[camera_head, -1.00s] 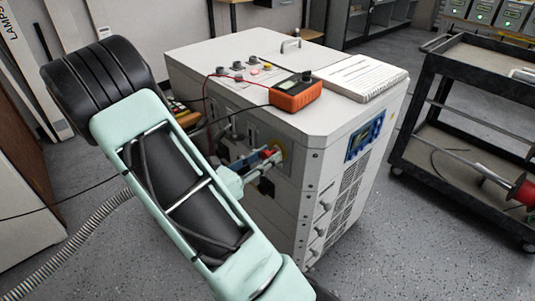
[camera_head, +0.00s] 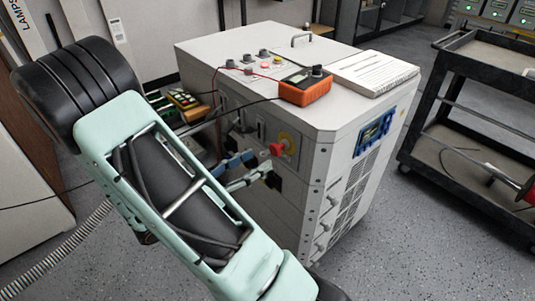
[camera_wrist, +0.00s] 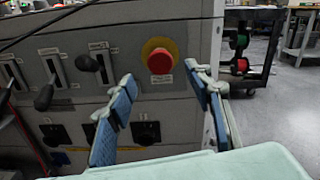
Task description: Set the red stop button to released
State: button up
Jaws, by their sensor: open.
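The red stop button (camera_head: 278,149) is a round mushroom head on a yellow round plate, on the side panel of the grey cabinet. In the wrist view, the red stop button (camera_wrist: 161,61) faces me just beyond and between the fingertips. Whether it is pressed in or out is hard to tell. My gripper (camera_head: 262,161) is open with blue finger pads, a little in front of the panel and apart from the button. In the wrist view, my gripper (camera_wrist: 160,75) has one finger on each side below the button, with nothing between them.
Several black-handled levers (camera_wrist: 89,63) sit left of the button, with black sockets (camera_wrist: 147,132) below. On the cabinet top (camera_head: 220,45) lie an orange meter (camera_head: 305,88) with leads and a paper stack (camera_head: 372,72). A black cart (camera_head: 480,120) stands at the right.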

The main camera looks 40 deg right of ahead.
jog(key=a, duration=0.5)
jog(key=shift+s, duration=0.2)
